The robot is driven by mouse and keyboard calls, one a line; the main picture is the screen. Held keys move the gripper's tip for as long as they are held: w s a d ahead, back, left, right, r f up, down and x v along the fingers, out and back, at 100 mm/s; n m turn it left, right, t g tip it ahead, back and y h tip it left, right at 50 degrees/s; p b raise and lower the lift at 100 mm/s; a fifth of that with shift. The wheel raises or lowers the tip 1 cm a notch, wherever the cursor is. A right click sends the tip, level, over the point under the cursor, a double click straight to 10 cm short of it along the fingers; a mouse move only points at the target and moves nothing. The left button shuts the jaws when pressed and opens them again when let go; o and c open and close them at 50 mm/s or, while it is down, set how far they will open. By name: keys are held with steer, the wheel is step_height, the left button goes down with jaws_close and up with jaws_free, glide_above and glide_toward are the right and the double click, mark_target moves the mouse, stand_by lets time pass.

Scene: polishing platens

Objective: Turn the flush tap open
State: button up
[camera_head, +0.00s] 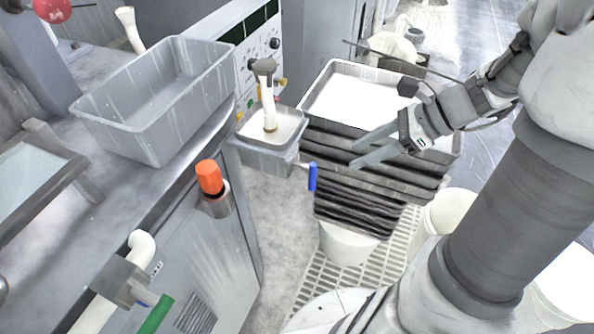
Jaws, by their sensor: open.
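What looks like the flush tap is a small tap with a blue lever (312,177) on the right side of a small grey tank (262,158). The lever hangs upright, pointing down. My gripper (354,155) is to the right of the lever, its two long grey fingers pointing left towards it. The fingers are apart with nothing between them, and a gap shows between their tips and the lever. The tap's short body is partly hidden behind the lever.
Stacked grey trays (375,100) stand just behind and below my gripper. A white pipe (142,246) with blue and green parts is at lower left. A floor grating (330,285) lies below.

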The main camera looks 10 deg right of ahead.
mark_target(312, 177)
steer(key=b+x, duration=0.6)
steer(key=x, duration=1)
steer(key=shift+a+f, duration=0.1)
jaws_close()
stand_by(0.7)
